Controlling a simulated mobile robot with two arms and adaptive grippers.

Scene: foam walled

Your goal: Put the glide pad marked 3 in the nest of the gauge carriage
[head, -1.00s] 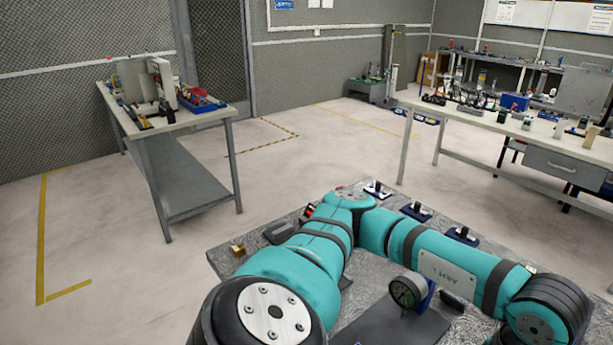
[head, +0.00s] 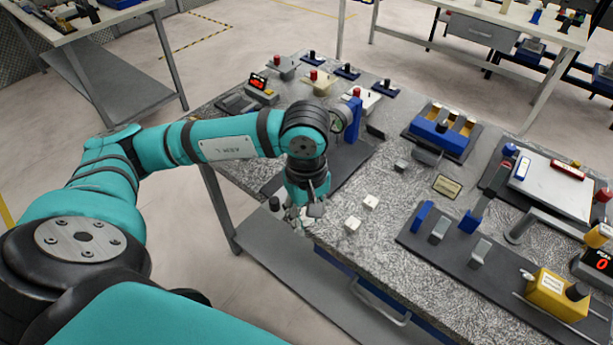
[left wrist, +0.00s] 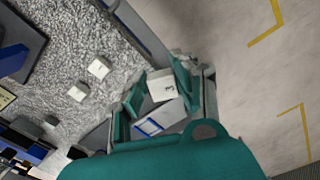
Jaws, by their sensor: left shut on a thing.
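My left gripper (head: 305,212) points down over the front edge of the speckled bench. In the left wrist view it is shut on a small white pad (left wrist: 163,85) whose top bears a dark mark that reads like a 3. Two similar white pads lie loose on the bench just right of the gripper, one farther back (head: 371,201) and one nearer (head: 352,225); their marks are too small to read. A dial gauge (head: 339,118) on a blue post (head: 353,117) stands above a dark plate (head: 349,158) behind my wrist. My arm hides part of that plate, and I cannot make out a nest.
A blue holder (head: 440,137) and a white panel (head: 550,185) stand farther back. Bare bench (head: 385,255) shows right of the pads.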

